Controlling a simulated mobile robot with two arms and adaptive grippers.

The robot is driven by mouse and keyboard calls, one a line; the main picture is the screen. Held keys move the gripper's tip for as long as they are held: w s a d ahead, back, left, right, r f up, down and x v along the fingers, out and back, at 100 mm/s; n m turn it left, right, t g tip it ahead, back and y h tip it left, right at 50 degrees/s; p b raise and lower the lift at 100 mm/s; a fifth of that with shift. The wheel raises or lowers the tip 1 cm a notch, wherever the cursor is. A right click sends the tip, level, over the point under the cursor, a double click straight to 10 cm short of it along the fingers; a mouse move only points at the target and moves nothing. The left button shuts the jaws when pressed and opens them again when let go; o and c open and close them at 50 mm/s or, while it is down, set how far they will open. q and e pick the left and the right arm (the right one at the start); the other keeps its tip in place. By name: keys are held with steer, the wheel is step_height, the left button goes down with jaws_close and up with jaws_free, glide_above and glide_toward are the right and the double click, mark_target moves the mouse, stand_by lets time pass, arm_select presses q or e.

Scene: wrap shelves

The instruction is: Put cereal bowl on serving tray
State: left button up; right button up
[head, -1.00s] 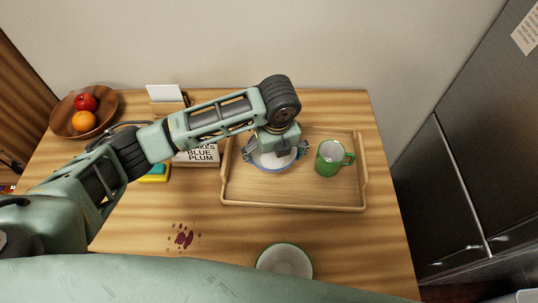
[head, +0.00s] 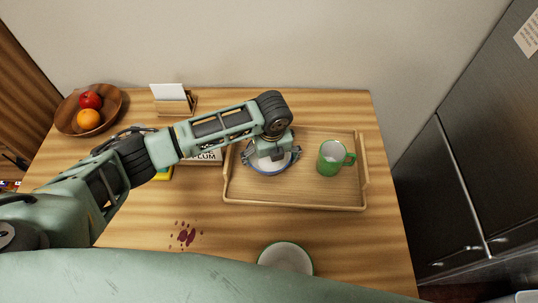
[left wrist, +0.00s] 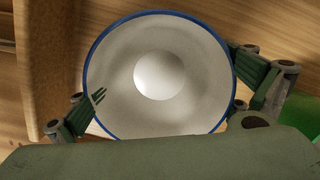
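A white bowl with a blue rim (head: 268,171) is over the left part of the wooden serving tray (head: 295,204) and appears to rest there, upright. The left wrist view looks down into this bowl (left wrist: 160,75), which is empty. My left gripper (head: 271,157) is right above the bowl, with its fingers spread wide near opposite sides of the rim. In the left wrist view, one finger overlaps the left rim and the other is at the right rim; contact is unclear. My right gripper is not in view.
A green mug (head: 332,158) stands on the tray's right side. A green-rimmed bowl (head: 287,257) sits at the front edge. A fruit bowl (head: 68,121), card holder (head: 172,98) and partly hidden box (head: 207,157) are at the left and back. Dark red spots (head: 186,236) mark the counter.

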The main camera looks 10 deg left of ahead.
mark_target(270, 167)
arm_select(q)
steer(key=shift+o, duration=0.3)
steer(key=shift+r, duration=0.1)
step_height(270, 167, up, 12)
steer(key=s, duration=0.1)
steer(key=shift+s+d, duration=0.3)
steer(key=shift+d, duration=0.1)
stand_by(0.4)
